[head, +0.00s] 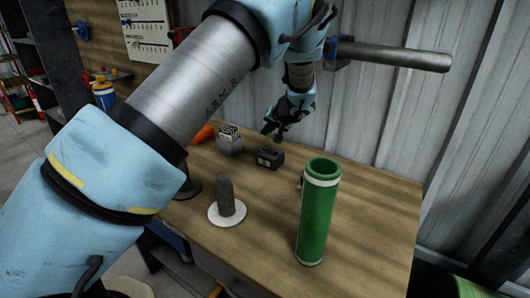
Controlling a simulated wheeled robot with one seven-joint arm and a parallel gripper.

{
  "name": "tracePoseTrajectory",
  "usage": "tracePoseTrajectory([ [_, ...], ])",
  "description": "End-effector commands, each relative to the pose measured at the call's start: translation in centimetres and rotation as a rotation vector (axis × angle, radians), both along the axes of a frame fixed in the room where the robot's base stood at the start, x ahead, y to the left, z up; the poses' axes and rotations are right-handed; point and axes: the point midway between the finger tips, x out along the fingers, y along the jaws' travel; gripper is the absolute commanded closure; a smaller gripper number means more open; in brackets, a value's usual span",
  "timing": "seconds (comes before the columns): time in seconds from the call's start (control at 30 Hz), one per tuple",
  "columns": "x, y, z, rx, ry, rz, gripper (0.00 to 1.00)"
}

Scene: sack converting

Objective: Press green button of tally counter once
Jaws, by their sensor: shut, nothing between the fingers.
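The tally counter looks to be the small dark box (270,158) standing on the wooden bench, with a green patch on its upper side. The details of its button are too small to make out. My gripper (279,139) points down from above and is shut and empty. Its tip is at or just above the box's back top edge in the picture. I cannot tell whether it touches the box.
A green roll (316,215) stands upright at the front right of the bench (375,205). A dark cylinder on a white disc (227,212) stands front left of the box. A grey holder (229,142) and an orange cone (203,134) stand to the left. A corrugated wall (375,100) is behind.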

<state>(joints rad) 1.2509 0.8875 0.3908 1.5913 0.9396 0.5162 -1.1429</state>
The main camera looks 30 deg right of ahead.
Motion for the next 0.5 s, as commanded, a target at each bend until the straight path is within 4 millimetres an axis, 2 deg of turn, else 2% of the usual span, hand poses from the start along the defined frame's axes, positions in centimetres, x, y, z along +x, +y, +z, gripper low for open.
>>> tracePoseTrajectory([
  [0.1,0.0,0.0,-2.3,0.000,-0.001,-0.001,1.00],
  [0.2,0.0,0.0,-3.1,0.000,-0.001,-0.001,1.00],
  [0.5,0.0,0.0,-3.4,0.000,-0.001,-0.001,1.00],
])
